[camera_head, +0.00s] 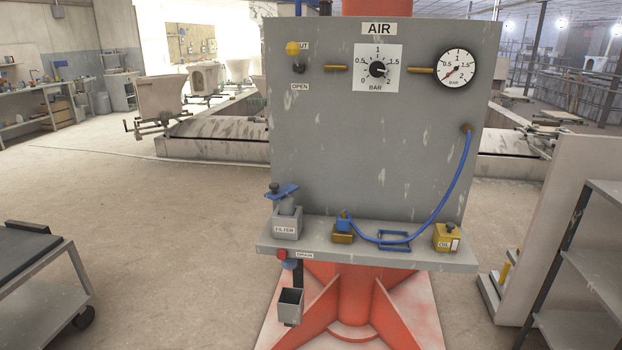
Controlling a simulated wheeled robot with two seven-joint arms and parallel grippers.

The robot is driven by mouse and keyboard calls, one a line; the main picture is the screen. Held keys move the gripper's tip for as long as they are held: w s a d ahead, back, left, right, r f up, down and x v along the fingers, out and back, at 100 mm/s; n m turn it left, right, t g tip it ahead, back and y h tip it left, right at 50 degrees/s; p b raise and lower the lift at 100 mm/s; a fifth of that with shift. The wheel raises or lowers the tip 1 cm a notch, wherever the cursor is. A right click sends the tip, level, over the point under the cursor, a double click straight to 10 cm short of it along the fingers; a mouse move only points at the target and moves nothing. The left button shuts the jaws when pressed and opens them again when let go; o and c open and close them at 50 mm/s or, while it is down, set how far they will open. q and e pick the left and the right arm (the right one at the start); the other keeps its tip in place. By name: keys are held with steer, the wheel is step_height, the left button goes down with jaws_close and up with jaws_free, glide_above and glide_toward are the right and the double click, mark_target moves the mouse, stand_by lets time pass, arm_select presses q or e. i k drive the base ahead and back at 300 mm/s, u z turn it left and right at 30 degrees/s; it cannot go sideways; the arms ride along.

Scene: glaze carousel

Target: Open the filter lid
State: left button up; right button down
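The filter (287,229) is a grey box labelled FILTER at the left end of the grey shelf (370,257), below the AIR panel. A narrower grey part (287,206) rises from its top. A flat blue lid (287,191) with a dark knob (274,187) sits above that part and looks slightly tilted. I cannot tell whether the lid rests closed on it. Neither of my grippers is in view.
A blue hose (464,185) curves from the panel (365,130) to a blue fitting (343,222) on the shelf. A yellow oil box (447,238) stands at the right. A drain knob (281,255) and cup (290,304) hang below. A cart (35,275) stands left.

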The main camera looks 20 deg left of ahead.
mark_target(277, 192)
steer(key=u, duration=0.65)
steer(key=i, duration=1.1)
steer(key=u, duration=1)
